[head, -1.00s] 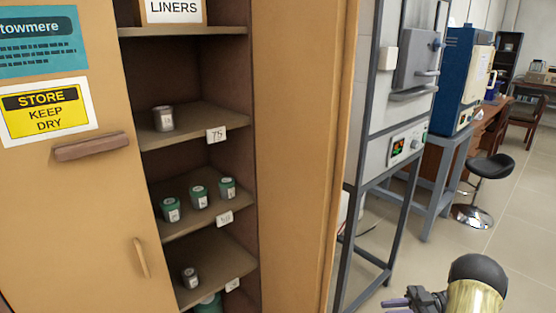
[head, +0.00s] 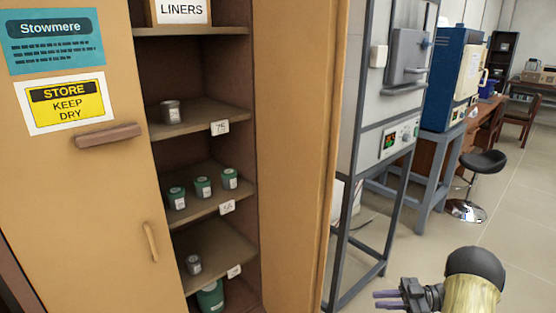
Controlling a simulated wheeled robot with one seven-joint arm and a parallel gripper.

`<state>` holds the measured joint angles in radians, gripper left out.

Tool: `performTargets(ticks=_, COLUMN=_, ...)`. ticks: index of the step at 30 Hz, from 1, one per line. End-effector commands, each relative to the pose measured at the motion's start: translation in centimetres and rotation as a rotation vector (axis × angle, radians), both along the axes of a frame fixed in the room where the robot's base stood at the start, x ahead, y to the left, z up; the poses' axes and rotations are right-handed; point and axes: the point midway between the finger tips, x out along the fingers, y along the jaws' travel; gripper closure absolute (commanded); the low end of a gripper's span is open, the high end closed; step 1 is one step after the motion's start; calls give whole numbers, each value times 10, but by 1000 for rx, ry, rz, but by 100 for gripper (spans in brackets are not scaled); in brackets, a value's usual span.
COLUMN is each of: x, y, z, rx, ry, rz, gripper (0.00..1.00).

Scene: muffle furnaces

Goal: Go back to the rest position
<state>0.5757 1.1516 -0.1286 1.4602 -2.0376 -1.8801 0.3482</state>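My gripper (head: 388,299) shows at the lower right of the head view, at the end of my arm. Its dark fingers point left, in front of the furnace stand and well apart from the cabinet. Nothing shows between the fingers, and a gap seems to show between them. Most of my arm is outside the picture.
A tan cabinet (head: 110,190) stands open at left; its shelves hold green jars (head: 202,187) and grey jars (head: 170,112). Its open door (head: 295,150) stands beside a furnace (head: 385,110) on a metal stand. A blue furnace (head: 452,80) and black stool (head: 484,162) stand behind. Open floor lies at right.

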Motion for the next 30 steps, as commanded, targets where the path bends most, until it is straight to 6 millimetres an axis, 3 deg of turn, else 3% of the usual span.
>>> performTargets(ticks=11, x=61, y=31, z=29, rx=-142, ry=-112, rz=-253, gripper=81)
performTargets(ticks=18, x=117, y=55, z=69, rx=-301, ry=-160, rz=-576, gripper=81)
performTargets(ticks=21, x=131, y=58, z=86, rx=-376, ry=-142, rz=-735, gripper=81)
performTargets(ticks=26, x=131, y=56, z=106, rx=-490, ry=-53, rz=-970, gripper=81)
performTargets(ticks=30, x=108, y=57, z=114, rx=-584, ry=82, rz=-1142, gripper=81)
